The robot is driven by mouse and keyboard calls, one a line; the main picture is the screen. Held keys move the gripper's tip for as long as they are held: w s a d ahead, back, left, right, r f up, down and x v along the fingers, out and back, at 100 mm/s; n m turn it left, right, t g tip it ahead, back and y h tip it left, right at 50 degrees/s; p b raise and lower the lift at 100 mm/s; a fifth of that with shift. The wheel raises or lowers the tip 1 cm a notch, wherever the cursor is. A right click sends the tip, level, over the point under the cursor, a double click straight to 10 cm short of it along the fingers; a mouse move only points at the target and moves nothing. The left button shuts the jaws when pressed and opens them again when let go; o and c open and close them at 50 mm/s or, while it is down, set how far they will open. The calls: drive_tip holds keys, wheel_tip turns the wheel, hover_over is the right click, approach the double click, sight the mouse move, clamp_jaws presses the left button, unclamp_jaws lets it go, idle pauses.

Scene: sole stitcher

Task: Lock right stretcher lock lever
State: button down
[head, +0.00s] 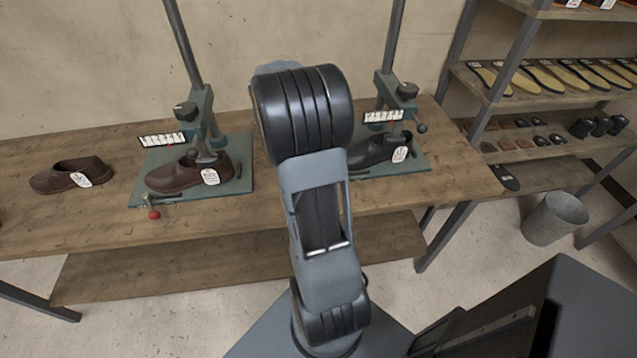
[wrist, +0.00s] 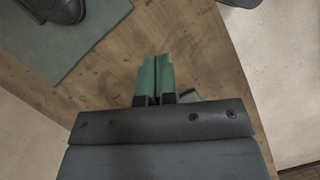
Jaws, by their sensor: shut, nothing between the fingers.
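The right stretcher (head: 415,160) has a green base plate on the wooden table, with a black shoe (head: 372,151) on it. My arm hides the plate's left part, and I cannot make out its lock lever. The plate also shows at the upper left of the wrist view (wrist: 85,42), with the shoe (wrist: 55,8) at the top edge. My gripper (wrist: 158,62) is shut and empty, its two green fingers together above bare wood, to the right of the plate and apart from it. In the head view my gripper is hidden behind my arm.
The left stretcher (head: 240,180) holds a brown shoe (head: 195,174); a red-knobbed lever (head: 154,214) shows at its front. Another brown shoe (head: 70,176) lies left of it. A shelf rack (head: 545,95) and a grey bucket (head: 555,218) stand right. The table (wrist: 225,75) ends just right of my fingers.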

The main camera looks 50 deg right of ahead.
drive_tip(key=shift+f, duration=0.15)
drive_tip(key=x, duration=0.9)
drive_tip(key=shift+s+f, duration=0.1)
drive_tip(key=shift+f, duration=0.1)
drive_tip(key=s, duration=0.1)
drive_tip(key=s+d, duration=0.1)
drive_tip(key=shift+s+f, duration=0.25)
drive_tip(key=shift+f, duration=0.15)
drive_tip(key=shift+s+d+f, duration=0.15)
drive_tip(key=shift+s+d, duration=0.15)
drive_tip(key=shift+s, duration=0.25)
drive_tip(key=shift+s, duration=0.1)
